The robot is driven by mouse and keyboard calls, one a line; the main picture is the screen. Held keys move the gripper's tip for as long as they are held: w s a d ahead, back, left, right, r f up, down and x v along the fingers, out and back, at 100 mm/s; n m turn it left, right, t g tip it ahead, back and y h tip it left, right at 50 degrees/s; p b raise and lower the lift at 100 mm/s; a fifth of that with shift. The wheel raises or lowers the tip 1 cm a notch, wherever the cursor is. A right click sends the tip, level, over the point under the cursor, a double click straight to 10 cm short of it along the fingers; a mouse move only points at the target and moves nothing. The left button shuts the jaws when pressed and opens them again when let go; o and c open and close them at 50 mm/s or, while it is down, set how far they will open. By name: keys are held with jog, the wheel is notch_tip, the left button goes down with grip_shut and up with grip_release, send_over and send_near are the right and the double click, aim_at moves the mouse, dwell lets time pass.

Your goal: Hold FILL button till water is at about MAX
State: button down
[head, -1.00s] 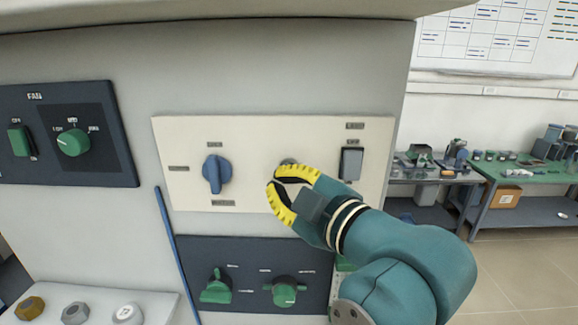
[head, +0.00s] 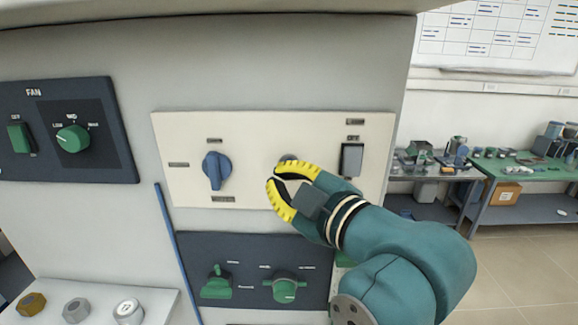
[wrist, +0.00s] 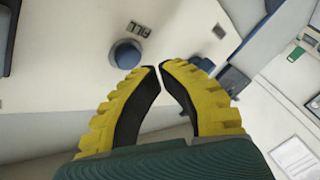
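The FILL button (wrist: 126,54) is a round blue-grey knob on a cream panel in the wrist view, beside its FILL label (wrist: 139,29). In the head view the button (head: 289,160) shows just above my gripper's yellow fingers, which partly hide it. I cannot make out a water level or a MAX mark in either view.
The cream panel (head: 255,125) also bears a blue knob (head: 216,171) and a grey rocker switch (head: 352,160). Dark panels with green controls, a FAN panel (head: 88,165) and a lower one (head: 250,247), are nearby. Benches with equipment stand at the right.

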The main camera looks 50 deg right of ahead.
dwell(0.3)
jog(key=shift+w+d, duration=0.25)
jog(key=shift+d, duration=0.05)
jog(key=shift+w+d+p, duration=0.35)
jog(key=shift+p, duration=0.05)
dwell(0.7)
jog(key=shift+s, duration=0.1)
dwell(2.5)
jog(key=shift+s+a+b, duration=0.4)
jog(key=shift+s+a, duration=0.1)
jog(key=shift+a, duration=0.15)
jog(key=s+a+b, duration=0.1)
jog(key=s+a, duration=0.2)
jog(key=shift+s+a+b, duration=0.15)
jog(key=shift+a+b, duration=0.2)
jog(key=shift+a, duration=0.05)
dwell(0.4)
